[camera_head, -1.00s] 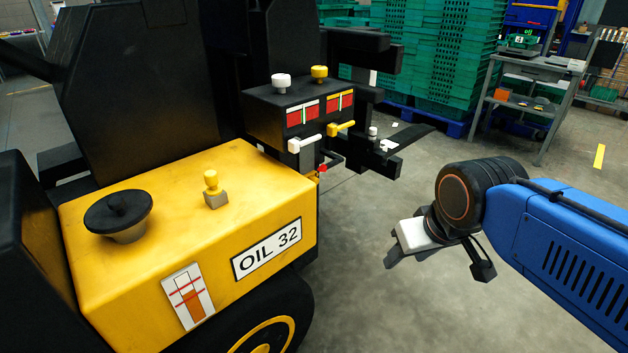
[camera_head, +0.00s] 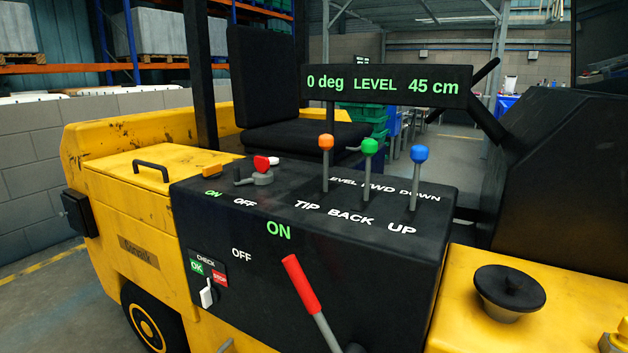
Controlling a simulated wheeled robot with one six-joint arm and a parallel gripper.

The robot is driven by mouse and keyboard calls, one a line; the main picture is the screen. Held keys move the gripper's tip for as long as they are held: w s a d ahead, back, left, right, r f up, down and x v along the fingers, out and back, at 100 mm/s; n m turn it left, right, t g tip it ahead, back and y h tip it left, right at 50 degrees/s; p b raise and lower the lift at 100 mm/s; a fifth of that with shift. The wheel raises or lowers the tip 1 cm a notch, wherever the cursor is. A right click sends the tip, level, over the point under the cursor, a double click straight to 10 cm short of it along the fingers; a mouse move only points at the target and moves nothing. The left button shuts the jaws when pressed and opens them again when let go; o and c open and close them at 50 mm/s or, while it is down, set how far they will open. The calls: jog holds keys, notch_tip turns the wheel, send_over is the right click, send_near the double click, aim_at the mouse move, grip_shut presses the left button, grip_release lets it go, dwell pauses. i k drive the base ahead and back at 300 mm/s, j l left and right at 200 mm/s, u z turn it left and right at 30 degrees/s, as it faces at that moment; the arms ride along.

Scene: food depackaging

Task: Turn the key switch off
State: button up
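The key switch (camera_head: 262,178) sits on top of the black control console (camera_head: 330,265) of a yellow forklift. It has a grey base and a red head. White-green "ON" (camera_head: 213,193) and white "OFF" (camera_head: 245,203) labels lie in front of it, ON to the left. Which label the key points at I cannot tell. A small black pin stands just left of it. My gripper is not in view now.
Three levers with orange (camera_head: 326,142), green (camera_head: 370,147) and blue (camera_head: 419,154) knobs stand right of the key. A red-handled lever (camera_head: 301,285) juts from the console front. A display (camera_head: 395,86) hangs above. A white check switch (camera_head: 208,293) is on the lower left.

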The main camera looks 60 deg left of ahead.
aim_at(258, 179)
jog(key=u, duration=2.35)
